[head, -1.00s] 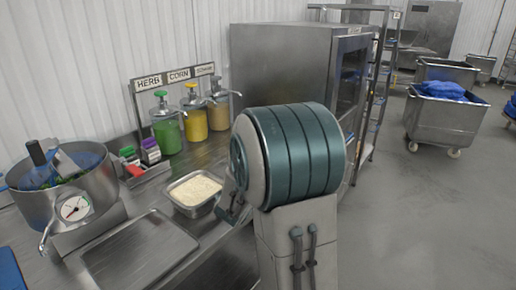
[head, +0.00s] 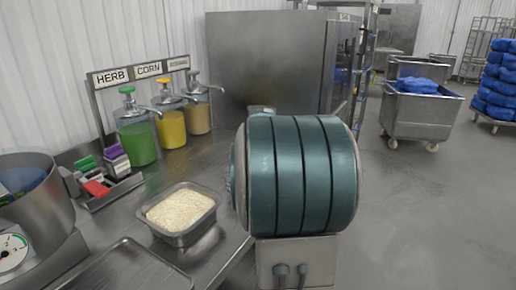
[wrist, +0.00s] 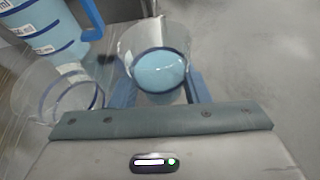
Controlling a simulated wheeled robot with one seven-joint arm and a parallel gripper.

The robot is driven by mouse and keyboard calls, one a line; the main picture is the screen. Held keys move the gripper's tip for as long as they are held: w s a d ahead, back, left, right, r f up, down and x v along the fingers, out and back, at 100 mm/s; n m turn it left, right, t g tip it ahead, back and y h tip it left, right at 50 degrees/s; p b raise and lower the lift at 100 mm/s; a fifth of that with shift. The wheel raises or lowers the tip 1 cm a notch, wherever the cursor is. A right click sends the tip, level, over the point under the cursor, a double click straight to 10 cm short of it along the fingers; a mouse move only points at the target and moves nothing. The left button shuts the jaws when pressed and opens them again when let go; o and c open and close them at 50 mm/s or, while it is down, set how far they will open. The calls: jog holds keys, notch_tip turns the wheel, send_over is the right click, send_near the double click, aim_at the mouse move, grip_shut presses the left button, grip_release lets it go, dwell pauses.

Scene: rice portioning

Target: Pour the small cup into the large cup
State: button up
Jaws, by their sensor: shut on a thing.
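In the wrist view my gripper (wrist: 160,84) has its two blue fingers on either side of a clear cup (wrist: 141,45) and is shut on it. This cup has a dark blue band and light blue contents showing inside. A second clear cup (wrist: 37,88) with a dark blue ring is to the left, apart from the held cup, and looks empty. Which cup is the small one and which the large one is not plain. In the head view my arm blocks the area, and neither the cups nor the gripper show.
A blue-handled jug (wrist: 52,25) with blue bands stands beyond the second cup.

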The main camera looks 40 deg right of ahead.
jog(key=p, duration=0.1)
jog(key=r+n+g+p, duration=0.1)
jog(key=p, duration=0.1)
jog(key=shift+w+a, duration=0.25)
jog(key=shift+w, duration=0.05)
jog(key=n+p, duration=0.1)
jog(key=p, duration=0.2)
jog(key=w+r+n+g+h+p, duration=0.1)
jog(key=p, duration=0.3)
jog(key=shift+w+a, duration=0.25)
jog(key=shift+a, duration=0.1)
jog(key=r+p, duration=0.1)
jog(key=p, duration=0.1)
jog(key=w+r+n+p, duration=0.1)
jog(key=p, duration=0.2)
jog(key=r+g+p, duration=0.1)
jog(key=p, duration=0.1)
jog(key=shift+w+a+r+n+h, duration=0.3)
jog(key=shift+n+h, duration=0.1)
jog(key=shift+w+a+r+n+g+p, duration=0.15)
jog(key=shift+w+n+g+p, duration=0.15)
jog(key=shift+p, duration=0.6)
jog(key=shift+r+n+h+p, duration=0.3)
jog(key=shift+n+h+p, duration=0.15)
jog(key=shift+p, duration=0.6)
jog(key=shift+f+n+g+p, duration=0.4)
jog(key=shift+n+g+p, duration=0.1)
jog(key=shift+n, duration=0.25)
